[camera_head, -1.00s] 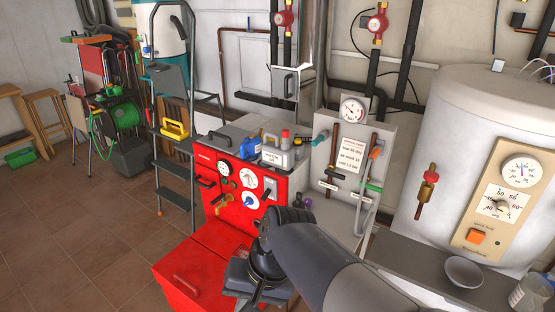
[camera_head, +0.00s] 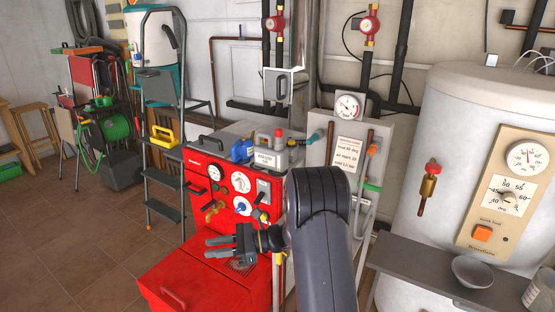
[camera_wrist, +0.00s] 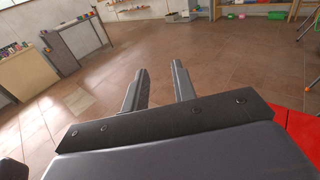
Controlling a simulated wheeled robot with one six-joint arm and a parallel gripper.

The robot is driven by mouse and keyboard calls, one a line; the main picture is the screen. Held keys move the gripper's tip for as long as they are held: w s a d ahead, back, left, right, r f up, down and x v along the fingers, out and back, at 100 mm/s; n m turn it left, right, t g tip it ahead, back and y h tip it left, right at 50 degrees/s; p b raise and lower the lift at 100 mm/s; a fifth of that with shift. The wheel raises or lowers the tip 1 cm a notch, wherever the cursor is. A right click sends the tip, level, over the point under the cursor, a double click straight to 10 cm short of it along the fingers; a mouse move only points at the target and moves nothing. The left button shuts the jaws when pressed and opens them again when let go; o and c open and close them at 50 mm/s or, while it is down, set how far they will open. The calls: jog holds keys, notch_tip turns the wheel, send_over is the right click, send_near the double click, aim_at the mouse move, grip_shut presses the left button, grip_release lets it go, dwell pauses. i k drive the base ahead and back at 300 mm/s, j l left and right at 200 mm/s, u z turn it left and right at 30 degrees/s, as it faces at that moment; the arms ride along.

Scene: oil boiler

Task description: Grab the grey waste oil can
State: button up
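A grey can (camera_head: 293,152) with a white label stands on top of the red boiler (camera_head: 202,167), beside a small blue container (camera_head: 242,150). The label is too small to read surely. My gripper (camera_head: 208,246) is in front of the boiler, below and to the left of the can, pointing left. Its two fingers are apart with nothing between them. The wrist view also shows the open fingers (camera_wrist: 160,72) over the floor; the can is not in that view. My arm stands in front of the boiler's right side.
A red box (camera_head: 165,285) sits low in front of the boiler. A grey stepladder (camera_head: 165,190) stands to the left. A grey bench (camera_head: 420,265) with a bowl (camera_head: 472,271) is at the right, before the white tank (camera_head: 455,120).

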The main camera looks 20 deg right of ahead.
aim_at(269, 156)
jog(key=i+z, duration=0.1)
jog(key=z, duration=0.3)
jog(key=i+z, duration=0.15)
jog(key=z, duration=0.2)
jog(key=i+z, duration=0.1)
jog(key=z, duration=0.3)
jog(key=i+j, duration=0.3)
jog(key=i, duration=0.15)
jog(key=i+j, duration=0.35)
jog(key=i, duration=0.15)
